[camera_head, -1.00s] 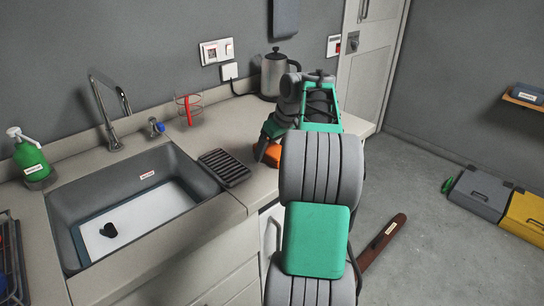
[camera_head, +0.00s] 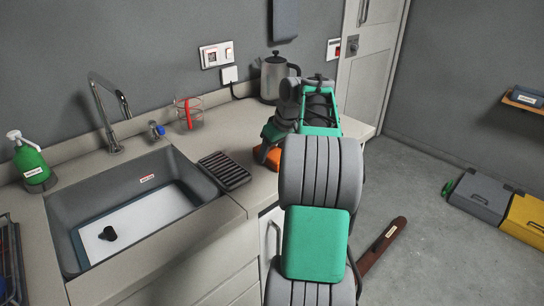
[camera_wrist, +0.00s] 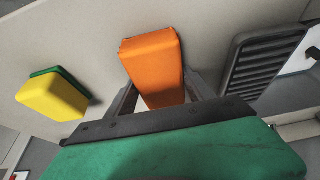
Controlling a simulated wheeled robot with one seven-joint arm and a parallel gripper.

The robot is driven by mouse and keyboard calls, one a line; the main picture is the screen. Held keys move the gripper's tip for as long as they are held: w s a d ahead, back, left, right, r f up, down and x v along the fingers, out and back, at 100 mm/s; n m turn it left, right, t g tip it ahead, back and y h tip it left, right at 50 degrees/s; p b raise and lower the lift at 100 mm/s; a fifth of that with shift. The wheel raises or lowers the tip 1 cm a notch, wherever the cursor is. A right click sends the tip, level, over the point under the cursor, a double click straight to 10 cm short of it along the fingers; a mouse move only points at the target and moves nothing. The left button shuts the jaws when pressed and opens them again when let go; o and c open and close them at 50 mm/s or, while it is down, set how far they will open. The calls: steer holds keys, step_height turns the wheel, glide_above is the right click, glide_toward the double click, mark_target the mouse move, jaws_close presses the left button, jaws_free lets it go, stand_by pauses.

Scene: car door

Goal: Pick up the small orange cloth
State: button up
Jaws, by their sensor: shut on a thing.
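The small orange cloth (camera_wrist: 154,62) is a folded, block-like piece in the middle of the wrist view, over the pale counter. My gripper (camera_wrist: 160,90) has one finger on each side of it and is shut on it. In the head view, a bit of the orange cloth (camera_head: 272,156) shows beside my gripper (camera_head: 263,151), near the counter's front edge. My arm hides the rest. I cannot tell whether the cloth touches the counter.
A yellow and green sponge (camera_wrist: 54,94) lies left of the cloth in the wrist view. A dark ribbed rack (camera_head: 224,170) lies between the cloth and the sink (camera_head: 80,190). A kettle (camera_head: 273,77) and a wire holder (camera_head: 188,112) stand behind on the counter.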

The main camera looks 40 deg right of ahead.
mark_target(273, 152)
steer(key=shift+c, duration=0.2)
steer(key=shift+r, duration=0.55)
steer(key=r+p, duration=0.1)
steer(key=r, duration=0.2)
steer(key=shift+s, duration=0.2)
steer(key=s+r, duration=0.1)
steer(key=s+a+r+p, duration=0.1)
steer(key=r, duration=0.1)
steer(key=s+a+r, duration=0.1)
steer(key=shift+s+r+p, duration=0.2)
steer(key=shift+r+p, duration=0.1)
steer(key=shift+r, duration=0.1)
steer(key=s+a+r, duration=0.4)
steer(key=s, duration=0.4)
steer(key=shift+s+a, duration=0.25)
steer(key=shift+a, duration=0.15)
